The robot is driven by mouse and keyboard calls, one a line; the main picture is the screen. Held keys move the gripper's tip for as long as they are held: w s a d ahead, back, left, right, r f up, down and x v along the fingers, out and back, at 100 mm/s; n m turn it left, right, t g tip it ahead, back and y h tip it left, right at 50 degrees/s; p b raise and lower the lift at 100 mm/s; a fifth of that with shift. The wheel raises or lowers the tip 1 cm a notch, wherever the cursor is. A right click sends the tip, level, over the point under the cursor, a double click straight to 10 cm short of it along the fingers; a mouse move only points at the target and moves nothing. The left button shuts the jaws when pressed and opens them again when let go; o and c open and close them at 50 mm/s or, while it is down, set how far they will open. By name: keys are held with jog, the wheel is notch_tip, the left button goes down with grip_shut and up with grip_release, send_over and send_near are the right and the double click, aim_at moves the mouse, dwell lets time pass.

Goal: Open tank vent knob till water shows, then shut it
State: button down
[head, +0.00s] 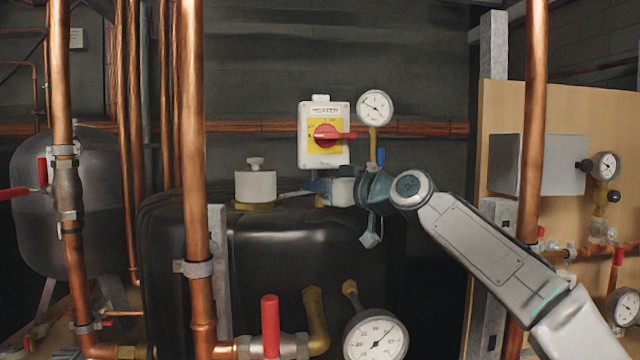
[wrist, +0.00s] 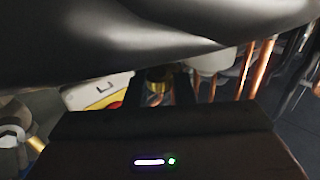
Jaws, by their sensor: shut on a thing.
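In the head view a white vent cap (head: 256,186) with a small stub on top sits on a brass base on the dark tank (head: 290,250). My gripper (head: 292,193) reaches in from the right, just above the tank top, with its fingertips at the vent's right side. In the wrist view the two dark fingers of my gripper (wrist: 159,90) stand on either side of a brass-coloured vent knob (wrist: 158,79), shut on it. The curved tank surface (wrist: 130,35) fills the top of that view. The knob is hidden in the head view. I see no water.
A heater switch box (head: 323,150) with a red handle stands behind my gripper. A dial gauge (head: 376,107) on a brass stem is just right of it. A copper pipe (head: 193,120) rises left of the vent; another copper pipe (head: 533,110) stands by my arm.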

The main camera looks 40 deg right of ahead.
jog(key=shift+y, duration=0.3)
jog(key=c, duration=1.3)
grip_release()
jog(key=b+v, duration=0.2)
jog(key=v, duration=0.4)
jog(key=shift+s+d+f+b, duration=0.1)
jog(key=shift+s+b, duration=0.25)
jog(key=shift+b, duration=0.05)
jog(key=shift+s, duration=0.4)
